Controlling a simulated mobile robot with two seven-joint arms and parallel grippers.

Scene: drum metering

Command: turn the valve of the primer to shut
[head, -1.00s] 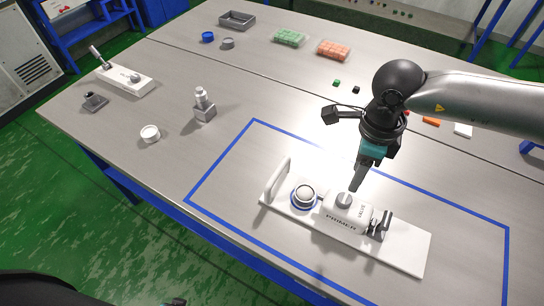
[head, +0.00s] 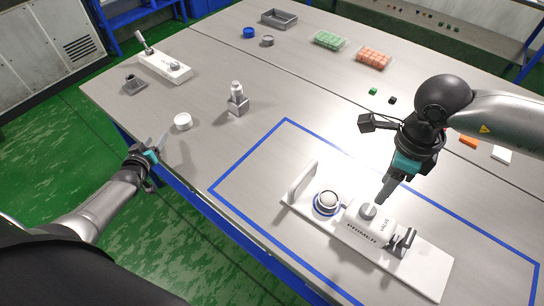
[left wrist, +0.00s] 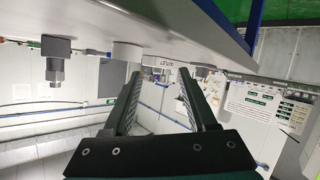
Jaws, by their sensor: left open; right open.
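The primer (head: 370,232) is a white housing marked PRIMER and VALVE, fixed on a white base plate inside the blue outline. Its grey round valve knob (head: 369,211) is on top. My right gripper (head: 382,197) points down just behind and right of the knob. Its fingers look like one narrow dark shape, and I cannot tell whether they touch the knob. My left gripper (head: 164,144) is open and empty at the table's near left edge, far from the primer. Its spread fingers also show in the left wrist view (left wrist: 160,85).
Another white valve unit (head: 166,66) lies at the far left. A metal fitting (head: 238,103) and a white cup (head: 183,121) stand left of the outline. A grey tray (head: 279,19) and boxes of green (head: 330,40) and orange (head: 373,58) pieces are at the back.

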